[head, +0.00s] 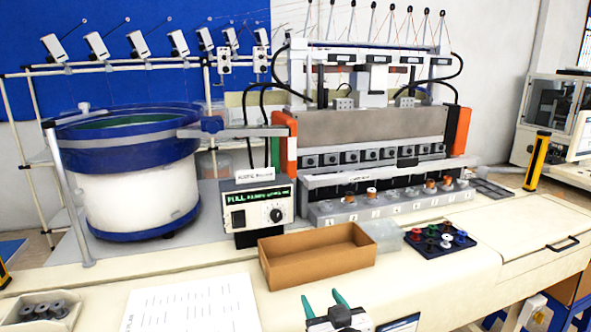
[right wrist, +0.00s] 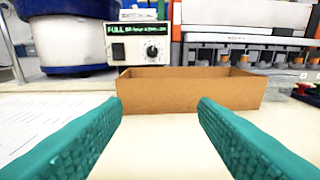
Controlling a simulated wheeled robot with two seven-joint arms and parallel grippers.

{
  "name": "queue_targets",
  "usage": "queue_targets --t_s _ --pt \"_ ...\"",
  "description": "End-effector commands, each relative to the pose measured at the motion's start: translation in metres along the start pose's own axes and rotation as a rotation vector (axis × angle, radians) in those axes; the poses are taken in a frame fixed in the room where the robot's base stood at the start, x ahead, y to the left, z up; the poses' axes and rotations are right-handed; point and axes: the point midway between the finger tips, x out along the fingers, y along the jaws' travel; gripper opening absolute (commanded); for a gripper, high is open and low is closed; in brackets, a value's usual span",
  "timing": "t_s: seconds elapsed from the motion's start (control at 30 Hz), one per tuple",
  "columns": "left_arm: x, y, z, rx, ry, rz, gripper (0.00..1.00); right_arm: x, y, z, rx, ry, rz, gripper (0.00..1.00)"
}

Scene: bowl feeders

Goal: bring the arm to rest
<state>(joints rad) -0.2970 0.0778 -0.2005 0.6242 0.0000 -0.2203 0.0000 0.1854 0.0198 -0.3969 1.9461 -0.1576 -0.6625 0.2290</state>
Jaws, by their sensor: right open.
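My right gripper (head: 325,300) shows at the bottom middle of the head view, with its two green fingers apart and nothing between them. In the right wrist view its fingers (right wrist: 160,105) point toward an open cardboard box (right wrist: 190,92), with bare table between. The box (head: 315,262) stands just beyond the gripper in the head view and looks empty. My left gripper is in neither view.
A bowl feeder (head: 135,185) and a control box (head: 258,210) stand behind. Right of the cardboard box are a clear bin (head: 382,238) and a black tray (head: 441,258) of coloured spools. A paper sheet (head: 190,305) and a bin of grey parts (head: 40,312) lie left.

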Motion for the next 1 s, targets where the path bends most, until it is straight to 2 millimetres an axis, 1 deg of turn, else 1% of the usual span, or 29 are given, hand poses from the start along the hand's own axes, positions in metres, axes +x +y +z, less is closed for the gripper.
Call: queue_targets --t_s 0.03,0.17,0.27,0.37,0.47,0.5,0.57,0.6,0.7,0.83,1.0 --pt "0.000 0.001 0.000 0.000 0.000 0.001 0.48 -0.006 -0.004 -0.010 0.005 0.031 -0.009 0.54" --pt "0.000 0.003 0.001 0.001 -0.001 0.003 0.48 -0.022 -0.013 -0.036 0.014 0.115 -0.031 0.54" --pt "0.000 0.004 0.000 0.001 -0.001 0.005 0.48 -0.040 -0.021 -0.060 0.023 0.202 -0.053 0.54" --pt "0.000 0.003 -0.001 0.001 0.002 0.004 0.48 -0.065 -0.029 -0.089 0.031 0.307 -0.073 0.54" --pt "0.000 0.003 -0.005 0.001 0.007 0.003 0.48 -0.098 -0.038 -0.120 0.039 0.434 -0.095 0.54" --pt "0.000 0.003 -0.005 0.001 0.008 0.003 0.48 -0.114 -0.042 -0.134 0.042 0.492 -0.104 0.54" --pt "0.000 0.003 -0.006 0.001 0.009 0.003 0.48 -0.140 -0.046 -0.153 0.046 0.584 -0.113 0.54" --pt "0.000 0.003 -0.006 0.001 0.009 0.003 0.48 -0.158 -0.049 -0.164 0.048 0.641 -0.118 0.54" --pt "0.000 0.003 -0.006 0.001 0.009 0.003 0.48 -0.197 -0.053 -0.185 0.049 0.767 -0.126 0.54" --pt "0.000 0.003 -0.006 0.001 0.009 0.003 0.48 -0.241 -0.056 -0.204 0.049 0.900 -0.128 0.54" --pt "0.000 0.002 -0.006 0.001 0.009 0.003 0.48 -0.290 -0.057 -0.218 0.048 1.046 -0.124 0.54"
